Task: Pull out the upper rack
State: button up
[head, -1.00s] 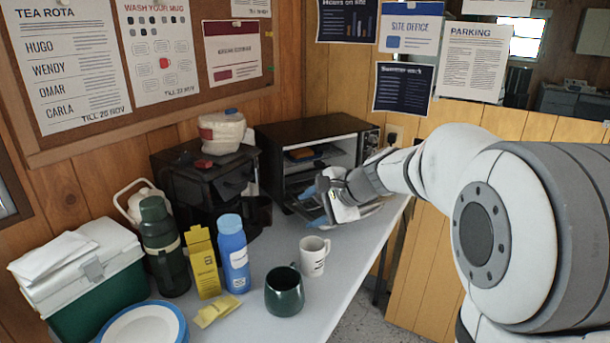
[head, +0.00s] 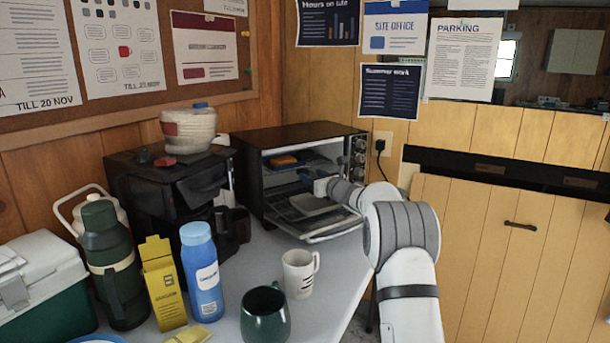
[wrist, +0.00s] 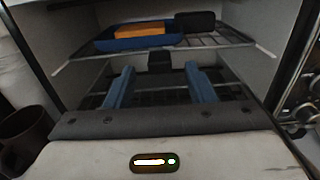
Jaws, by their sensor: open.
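The black oven (head: 290,138) stands with its door (head: 318,222) folded down. Its upper rack is a wire shelf (wrist: 222,42) across the opening in the wrist view. A blue tray (wrist: 112,40) with an orange block (wrist: 140,29) lies on it, beside a dark object (wrist: 194,21). My gripper (wrist: 160,84) is open, its two blue fingers pointing into the oven. In the wrist view the fingertips appear below the rack's front edge, apart from it. Nothing is held. In the head view my gripper (head: 312,184) is at the oven mouth, partly hidden by my arm.
A lower wire rack (wrist: 235,92) shows behind the fingers. Left of the oven is a black coffee machine (head: 160,190). A white mug (head: 299,274), green mug (head: 265,315) and blue bottle (head: 202,272) stand in front on the table. Oven knobs (wrist: 306,98) are close on the right.

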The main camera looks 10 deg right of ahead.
aim_at(306, 172)
jog(key=shift+x, duration=2.1)
jog(key=shift+c, duration=0.3)
grip_shut()
